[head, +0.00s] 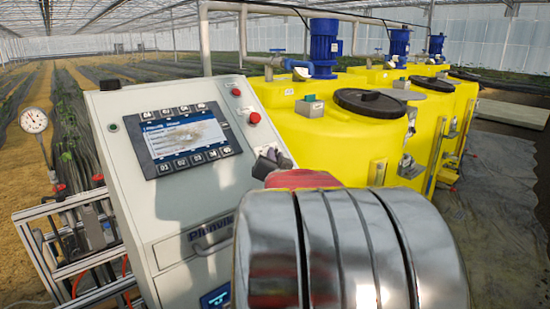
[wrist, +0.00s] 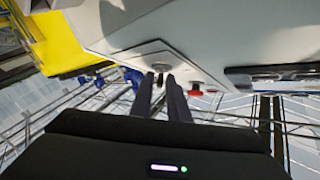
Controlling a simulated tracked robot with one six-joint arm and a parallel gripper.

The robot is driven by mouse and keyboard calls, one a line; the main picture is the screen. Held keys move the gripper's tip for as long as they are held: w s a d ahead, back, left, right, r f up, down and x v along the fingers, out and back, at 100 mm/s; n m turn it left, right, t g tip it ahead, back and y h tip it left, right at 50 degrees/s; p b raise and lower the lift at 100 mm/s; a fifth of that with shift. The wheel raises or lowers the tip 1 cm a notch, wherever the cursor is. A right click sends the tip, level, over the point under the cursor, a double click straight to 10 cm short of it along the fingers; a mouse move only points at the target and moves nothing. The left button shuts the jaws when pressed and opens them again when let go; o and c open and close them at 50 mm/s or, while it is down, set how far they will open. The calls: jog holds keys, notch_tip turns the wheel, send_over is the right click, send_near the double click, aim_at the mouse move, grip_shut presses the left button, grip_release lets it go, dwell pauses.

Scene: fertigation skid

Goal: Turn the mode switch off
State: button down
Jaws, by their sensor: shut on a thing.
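The mode switch sits on the sloping face of the grey control cabinet (head: 185,195), at its right side below the red buttons. My gripper (head: 270,158) is at that spot in the head view, and its dark fingers cover most of the switch. In the wrist view the fingers of my gripper (wrist: 160,88) reach up to the pale panel, close together on the switch's knob.
Red buttons (head: 253,118) sit just above the switch; one red button (wrist: 196,88) is close to the fingers in the wrist view. A display (head: 185,138) is to the left. Yellow tanks (head: 340,135) with blue motors (head: 324,45) stand behind, right of the cabinet.

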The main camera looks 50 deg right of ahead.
jog(key=shift+d+r+n+t+y, duration=0.15)
jog(key=shift+n+t+y, duration=0.35)
jog(key=shift+n+t, duration=0.65)
dwell(0.4)
dwell(1.2)
jog(key=c, duration=1.9)
grip_release()
jog(key=shift+s+f, duration=0.1)
jog(key=shift+f, duration=0.1)
jog(key=r+v, duration=0.1)
jog(key=v, duration=1.2)
jog(key=shift+s+a+f, duration=0.25)
jog(key=shift+a+f, duration=0.05)
jog(key=shift+f, duration=0.15)
